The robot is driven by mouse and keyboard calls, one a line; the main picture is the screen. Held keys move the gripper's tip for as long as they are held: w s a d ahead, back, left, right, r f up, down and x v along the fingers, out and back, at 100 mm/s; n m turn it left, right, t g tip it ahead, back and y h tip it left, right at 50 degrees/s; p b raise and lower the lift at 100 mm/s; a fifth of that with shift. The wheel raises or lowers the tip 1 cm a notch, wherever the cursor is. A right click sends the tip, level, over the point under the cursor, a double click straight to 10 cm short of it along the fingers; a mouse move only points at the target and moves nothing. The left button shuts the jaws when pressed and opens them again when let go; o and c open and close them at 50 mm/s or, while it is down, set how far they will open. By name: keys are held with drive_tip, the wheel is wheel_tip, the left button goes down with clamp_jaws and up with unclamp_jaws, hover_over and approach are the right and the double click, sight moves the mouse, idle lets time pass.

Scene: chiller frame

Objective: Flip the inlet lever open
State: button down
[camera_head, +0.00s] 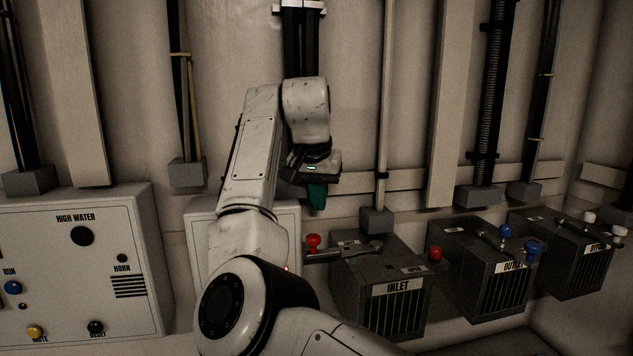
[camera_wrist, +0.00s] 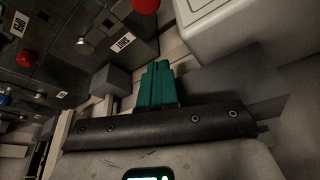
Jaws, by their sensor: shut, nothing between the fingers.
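The INLET box (camera_head: 386,290) is a dark slatted box right of my arm in the head view. Its lever (camera_head: 357,250) lies across the top, with a red knob (camera_head: 313,241) at the left end. A second red knob (camera_head: 435,253) is at the box's right side. My gripper (camera_head: 317,196) has teal fingers, closed together and empty, above and behind the left red knob, apart from it.
The OUTLET box (camera_head: 480,270) with blue knobs and a BYPASS box (camera_head: 570,255) with white knobs stand to the right. A HIGH WATER panel (camera_head: 130,270) stands at left. Vertical pipes and conduits line the wall behind my gripper.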

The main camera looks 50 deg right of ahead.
drive_tip(key=shift+s+a+f+p, duration=0.15)
drive_tip(key=shift+s+a+f, duration=0.2)
drive_tip(key=shift+f, duration=0.3)
drive_tip(key=shift+s+a+f+p, duration=0.1)
drive_tip(key=shift+a+f+p, duration=0.05)
drive_tip(key=shift+a+f, duration=0.4)
drive_tip(key=shift+s+a+f+p, duration=0.15)
drive_tip(key=shift+s+a+f, duration=0.15)
drive_tip(key=shift+f, duration=0.45)
drive_tip(key=shift+w, duration=0.1)
